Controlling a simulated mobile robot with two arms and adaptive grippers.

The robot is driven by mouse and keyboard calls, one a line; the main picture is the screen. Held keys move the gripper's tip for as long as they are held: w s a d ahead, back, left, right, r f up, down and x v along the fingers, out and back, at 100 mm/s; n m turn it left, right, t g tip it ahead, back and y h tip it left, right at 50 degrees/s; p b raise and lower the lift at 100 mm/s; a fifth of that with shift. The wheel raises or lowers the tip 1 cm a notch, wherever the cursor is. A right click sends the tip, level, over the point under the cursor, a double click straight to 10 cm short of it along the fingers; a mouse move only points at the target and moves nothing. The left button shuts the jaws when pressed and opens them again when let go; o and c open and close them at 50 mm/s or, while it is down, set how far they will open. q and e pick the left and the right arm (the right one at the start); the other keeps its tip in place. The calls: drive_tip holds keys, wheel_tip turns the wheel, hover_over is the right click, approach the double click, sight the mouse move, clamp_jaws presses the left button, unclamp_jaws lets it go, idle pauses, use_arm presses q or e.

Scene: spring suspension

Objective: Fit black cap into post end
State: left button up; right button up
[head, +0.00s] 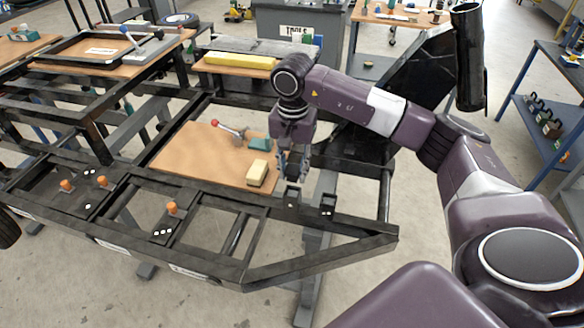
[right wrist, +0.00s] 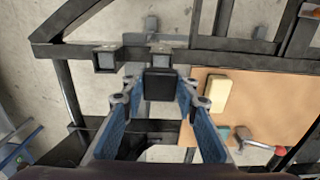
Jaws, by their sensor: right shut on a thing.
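The black cap (right wrist: 159,85) is a square dark block between the fingertips of my right gripper (right wrist: 158,88) in the right wrist view. The right gripper (head: 293,172) is shut on it and points down over the frame's front rail in the head view. I cannot tell the cap's height above the post. My left gripper is not in view.
A wooden board (head: 195,152) lies in the black frame (head: 345,230), with a cream block (head: 257,173), a teal block (head: 260,144) and a red-knobbed lever (head: 229,130). Black plates with orange knobs (head: 172,208) sit on the front rail. Open floor lies in front.

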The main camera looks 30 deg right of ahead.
sight(292, 180)
drive_tip(key=shift+w+f, duration=0.1)
drive_tip(key=shift+f, duration=0.5)
drive_tip(key=shift+f+b, duration=0.4)
drive_tip(key=shift+f, duration=0.2)
drive_tip(key=shift+f+b, duration=0.5)
drive_tip(key=shift+f, duration=0.15)
drive_tip(key=shift+f+b, duration=0.8)
drive_tip(key=shift+f, duration=0.15)
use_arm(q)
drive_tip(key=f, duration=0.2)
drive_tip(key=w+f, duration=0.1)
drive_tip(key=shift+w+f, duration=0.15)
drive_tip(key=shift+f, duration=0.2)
use_arm(e)
drive_tip(key=shift+f, duration=0.1)
drive_tip(key=shift+f, duration=0.1)
drive_tip(key=o, duration=1.2)
